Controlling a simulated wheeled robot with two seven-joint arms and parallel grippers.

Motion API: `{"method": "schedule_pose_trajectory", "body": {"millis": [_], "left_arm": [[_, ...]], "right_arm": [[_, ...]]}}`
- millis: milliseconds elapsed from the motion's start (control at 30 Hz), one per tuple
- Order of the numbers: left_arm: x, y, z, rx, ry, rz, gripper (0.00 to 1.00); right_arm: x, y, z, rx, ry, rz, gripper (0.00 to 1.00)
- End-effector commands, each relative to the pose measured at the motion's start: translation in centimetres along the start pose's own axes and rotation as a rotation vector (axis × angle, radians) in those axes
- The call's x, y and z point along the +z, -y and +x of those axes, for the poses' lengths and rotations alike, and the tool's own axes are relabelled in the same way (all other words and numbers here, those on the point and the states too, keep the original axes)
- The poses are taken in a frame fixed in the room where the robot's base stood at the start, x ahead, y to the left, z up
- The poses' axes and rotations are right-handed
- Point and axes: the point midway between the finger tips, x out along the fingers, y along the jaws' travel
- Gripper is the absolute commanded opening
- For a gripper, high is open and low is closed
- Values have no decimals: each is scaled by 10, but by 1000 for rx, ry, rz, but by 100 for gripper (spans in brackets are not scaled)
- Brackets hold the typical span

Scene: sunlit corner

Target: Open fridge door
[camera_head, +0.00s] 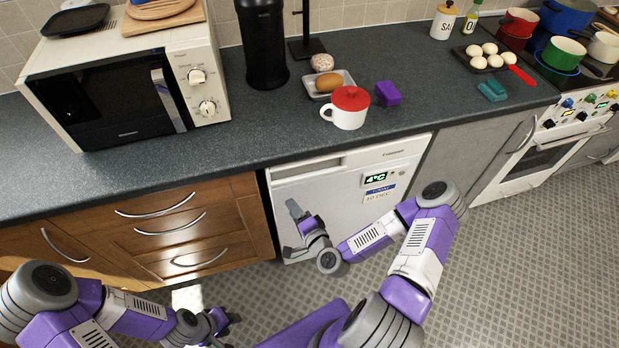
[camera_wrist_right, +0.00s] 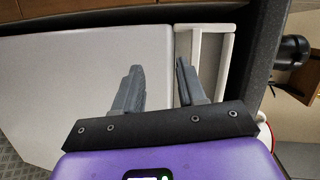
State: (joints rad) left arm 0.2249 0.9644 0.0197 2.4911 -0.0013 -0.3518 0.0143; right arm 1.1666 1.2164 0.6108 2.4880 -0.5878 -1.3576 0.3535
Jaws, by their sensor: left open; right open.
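The white fridge (camera_head: 375,207) sits under the counter with its door shut flush. A green temperature display and a label are at its upper right. A long recessed handle (camera_head: 307,168) runs along the top left of its front. My right gripper (camera_head: 288,228) is open and empty in front of the door's left part. In the right wrist view, the open right gripper (camera_wrist_right: 158,75) faces the white door (camera_wrist_right: 85,85), with one finger overlapping the handle recess (camera_wrist_right: 228,65); I cannot tell whether it touches. My left gripper (camera_head: 225,325) is open and low at the bottom left.
Wooden drawers (camera_head: 170,235) with curved metal handles stand left of the fridge. The dark counter (camera_head: 240,140) overhangs above, carrying a microwave (camera_head: 130,80), a red-lidded white mug (camera_head: 349,108) and other kitchen items. The tiled floor (camera_head: 500,270) at the right is clear.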

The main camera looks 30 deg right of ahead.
Motion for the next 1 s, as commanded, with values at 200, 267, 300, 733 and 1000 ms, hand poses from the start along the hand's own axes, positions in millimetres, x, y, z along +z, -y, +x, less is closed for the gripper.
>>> {"method": "schedule_pose_trajectory", "body": {"millis": [200,267,300,733,1000], "left_arm": [[0,2,4,0,0,0,43],[0,2,5,0,0,0,43],[0,2,5,0,-1,0,43],[-1,5,14,0,-1,0,43],[-1,6,15,0,0,0,43]], "right_arm": [[-67,23,-11,-157,-250,125,40],[-74,26,-11,-174,-272,135,40],[-76,27,-9,-180,-279,137,40],[-94,36,48,-179,-279,135,40],[-96,38,58,-177,-278,136,40]]}}
